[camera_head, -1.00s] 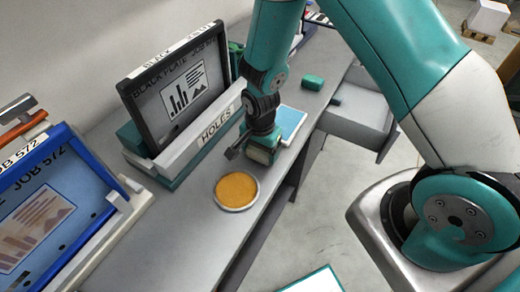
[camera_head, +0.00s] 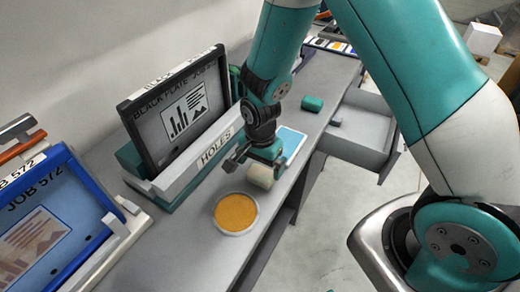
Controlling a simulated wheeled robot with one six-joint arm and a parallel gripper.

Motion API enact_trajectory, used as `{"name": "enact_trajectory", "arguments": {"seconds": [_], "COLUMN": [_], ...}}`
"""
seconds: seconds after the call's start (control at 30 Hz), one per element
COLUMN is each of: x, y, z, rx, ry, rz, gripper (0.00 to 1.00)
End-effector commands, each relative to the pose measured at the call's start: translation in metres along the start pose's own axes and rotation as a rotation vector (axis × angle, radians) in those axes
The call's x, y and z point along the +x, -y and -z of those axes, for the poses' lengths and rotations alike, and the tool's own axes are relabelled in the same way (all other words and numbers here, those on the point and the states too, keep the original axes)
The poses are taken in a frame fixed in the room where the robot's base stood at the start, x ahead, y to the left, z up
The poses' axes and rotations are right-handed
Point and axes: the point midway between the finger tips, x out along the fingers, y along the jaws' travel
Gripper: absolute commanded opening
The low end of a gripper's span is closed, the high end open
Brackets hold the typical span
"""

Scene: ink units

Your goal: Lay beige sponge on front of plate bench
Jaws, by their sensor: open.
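The beige sponge (camera_head: 260,177) is a small rounded block low at the jaws of my gripper (camera_head: 262,158). It appears to rest on the grey plate bench (camera_head: 190,235), between the HOLES rail and the bench's front edge. My gripper points down just above it with its jaws open. The jaws hide the sponge's upper part, and I cannot tell whether they touch it.
A shallow white dish with an orange round filling (camera_head: 236,213) sits close in front. The black plate frame (camera_head: 178,112) stands behind the HOLES rail (camera_head: 205,160). A blue-and-white card (camera_head: 290,143), a green block (camera_head: 312,103) and an open drawer (camera_head: 358,133) lie beyond.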

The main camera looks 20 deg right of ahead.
Motion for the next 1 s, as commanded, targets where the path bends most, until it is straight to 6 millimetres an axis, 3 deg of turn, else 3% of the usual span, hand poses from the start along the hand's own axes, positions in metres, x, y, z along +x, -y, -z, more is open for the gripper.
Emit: {"name": "enact_trajectory", "arguments": {"seconds": [0.2,0.57,0.73,0.9,1.0], "x": [-0.043,-0.092,-0.154,-0.213,-0.234], "y": [0.001,-0.003,-0.025,-0.069,-0.094], "z": [0.0,-0.007,-0.043,-0.094,-0.117], "rx": [0.0,-0.071,-0.456,-0.984,-1.244], "ry": [-0.002,0.015,0.079,0.106,0.095], "rz": [0.005,0.02,0.12,0.26,0.327], "gripper": [1.0,1.0,1.0,1.0,1.0]}}
